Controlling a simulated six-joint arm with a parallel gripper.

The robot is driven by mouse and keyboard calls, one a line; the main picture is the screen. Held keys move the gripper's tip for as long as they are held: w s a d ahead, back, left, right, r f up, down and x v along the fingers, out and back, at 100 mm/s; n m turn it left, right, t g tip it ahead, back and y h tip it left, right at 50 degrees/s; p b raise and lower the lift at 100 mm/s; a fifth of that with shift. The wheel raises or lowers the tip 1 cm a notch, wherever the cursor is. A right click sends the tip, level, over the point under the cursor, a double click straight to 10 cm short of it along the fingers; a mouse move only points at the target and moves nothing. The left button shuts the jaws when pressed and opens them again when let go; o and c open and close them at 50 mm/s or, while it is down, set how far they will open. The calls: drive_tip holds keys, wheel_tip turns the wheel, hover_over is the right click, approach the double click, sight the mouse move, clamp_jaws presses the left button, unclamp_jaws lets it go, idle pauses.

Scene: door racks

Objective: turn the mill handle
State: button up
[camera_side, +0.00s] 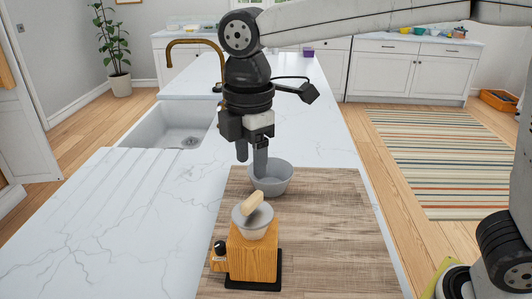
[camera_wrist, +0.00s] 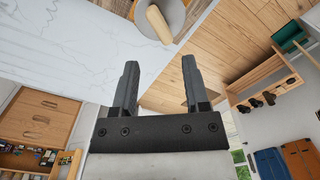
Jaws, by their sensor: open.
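The mill (camera_side: 255,258) is an orange wooden block on a dark base, with a grey cup-shaped top. Its handle (camera_side: 252,203) is a pale wooden bar lying tilted across the top. My gripper (camera_side: 251,158) points down behind the mill, apart from the handle, with its fingers spread and nothing between them. In the wrist view the handle (camera_wrist: 159,25) shows at the top edge, beyond the open fingertips (camera_wrist: 160,62). The mill's body is mostly out of that view.
A grey bowl (camera_side: 277,182) stands behind the mill, close to my fingers. Both are on a wooden board (camera_side: 325,235) on a white marble counter (camera_side: 110,225). A sink (camera_side: 170,125) with a brass tap (camera_side: 195,43) is at the left. The board's right side is clear.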

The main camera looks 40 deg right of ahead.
sight(252, 198)
drive_tip(key=n, duration=0.4)
drive_tip(key=shift+n, duration=0.3)
drive_tip(key=shift+f, duration=0.1)
drive_tip(key=shift+f, duration=3.85)
clamp_jaws()
